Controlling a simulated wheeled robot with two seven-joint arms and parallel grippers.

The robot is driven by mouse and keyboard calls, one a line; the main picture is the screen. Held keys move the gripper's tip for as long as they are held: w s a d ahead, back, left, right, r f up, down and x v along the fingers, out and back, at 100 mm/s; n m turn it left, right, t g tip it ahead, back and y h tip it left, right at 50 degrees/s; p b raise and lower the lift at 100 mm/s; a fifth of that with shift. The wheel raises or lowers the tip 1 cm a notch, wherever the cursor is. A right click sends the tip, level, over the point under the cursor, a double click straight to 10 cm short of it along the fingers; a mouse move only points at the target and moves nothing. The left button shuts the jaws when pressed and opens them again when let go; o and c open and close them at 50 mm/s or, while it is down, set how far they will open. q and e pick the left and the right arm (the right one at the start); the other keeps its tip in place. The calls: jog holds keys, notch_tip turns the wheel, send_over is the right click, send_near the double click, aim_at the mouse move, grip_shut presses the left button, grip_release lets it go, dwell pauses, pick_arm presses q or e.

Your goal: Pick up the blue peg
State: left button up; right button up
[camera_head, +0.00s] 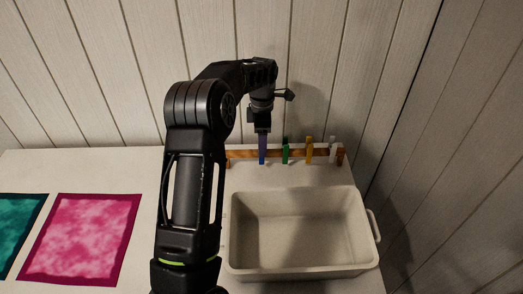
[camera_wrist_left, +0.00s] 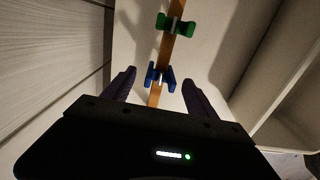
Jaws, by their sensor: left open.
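The blue peg (camera_head: 262,156) is clipped on the wooden rail (camera_head: 235,155) at the back of the table, leftmost in the row. In the left wrist view the blue peg (camera_wrist_left: 160,77) sits across the rail (camera_wrist_left: 166,47), between and just ahead of my two fingertips. My left gripper (camera_head: 263,130) points down directly above the peg; its fingers (camera_wrist_left: 158,82) are open, one on each side, with a visible gap to the peg. In the head view the gripper partly hides the peg's top. My right gripper is in neither view.
Green (camera_head: 286,152), yellow (camera_head: 309,151) and white (camera_head: 333,150) pegs stand along the rail to the right. A white basin (camera_head: 233,228) is in front of it, empty. Pink (camera_head: 80,240) and teal (camera_head: 18,230) cloths lie at the left. The wall is close behind the rail.

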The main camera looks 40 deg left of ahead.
pick_arm(q)
notch_tip(320, 180, down, 5)
jog(key=shift+r+p, duration=0.15)
jog(key=shift+p, duration=0.45)
jog(key=shift+c, duration=0.4)
jog(key=c, duration=1.3)
